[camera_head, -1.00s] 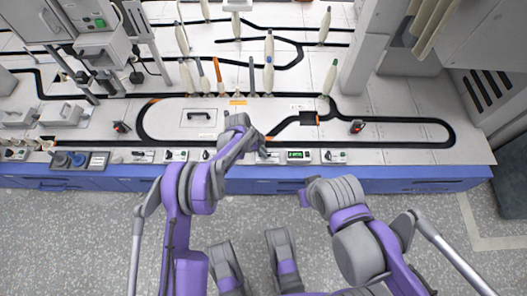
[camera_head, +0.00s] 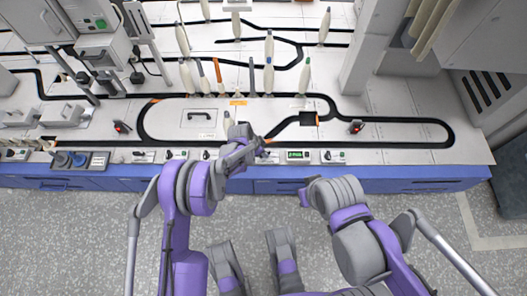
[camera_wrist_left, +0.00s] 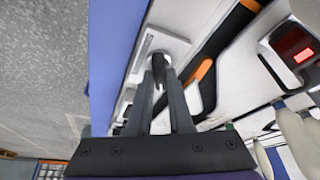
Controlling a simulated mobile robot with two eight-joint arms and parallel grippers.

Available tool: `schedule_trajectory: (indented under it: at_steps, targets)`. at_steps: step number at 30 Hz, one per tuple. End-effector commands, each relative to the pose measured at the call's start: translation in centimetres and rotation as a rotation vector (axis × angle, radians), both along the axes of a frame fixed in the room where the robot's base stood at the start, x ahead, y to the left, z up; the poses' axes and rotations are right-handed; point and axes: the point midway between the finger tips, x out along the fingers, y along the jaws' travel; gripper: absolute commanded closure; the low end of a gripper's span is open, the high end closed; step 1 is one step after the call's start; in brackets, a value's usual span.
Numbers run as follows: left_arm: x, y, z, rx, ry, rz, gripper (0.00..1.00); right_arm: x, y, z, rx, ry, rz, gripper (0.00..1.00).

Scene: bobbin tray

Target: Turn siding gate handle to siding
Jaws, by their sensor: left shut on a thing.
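The siding gate handle (camera_wrist_left: 158,69) is a small dark lever on a pale panel at the bench's front edge. In the left wrist view it stands between the tips of my left gripper (camera_wrist_left: 160,78), which is shut on it. In the head view the left gripper (camera_head: 263,152) is at the front edge, below an orange-marked branch of the black track (camera_head: 284,125). The gripper hides the handle there, so its exact angle is unclear. An orange stripe (camera_wrist_left: 204,68) lies beside the track in the wrist view.
A green-lit display (camera_head: 298,155) and a small switch panel (camera_head: 335,156) sit just right of the left gripper. Several upright bobbins (camera_head: 304,76) stand behind the track. A red-lit device (camera_head: 356,127) is at the right. The floor in front is clear.

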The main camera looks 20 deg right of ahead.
Motion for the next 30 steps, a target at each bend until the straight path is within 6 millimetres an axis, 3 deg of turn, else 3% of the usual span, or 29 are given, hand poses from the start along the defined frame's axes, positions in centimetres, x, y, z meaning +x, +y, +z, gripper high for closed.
schedule_trajectory:
  at_steps: [15, 30]
  targets:
    - [-0.1, -0.06, 0.06, -0.001, 0.0, 0.417, 1.0, -0.06, 0.0, 0.31, 0.0, 0.0, 0.0, 1.0]
    - [-0.11, -0.07, 0.03, 0.001, 0.0, 0.558, 1.0, -0.08, 0.0, 0.41, 0.0, 0.0, 0.0, 1.0]
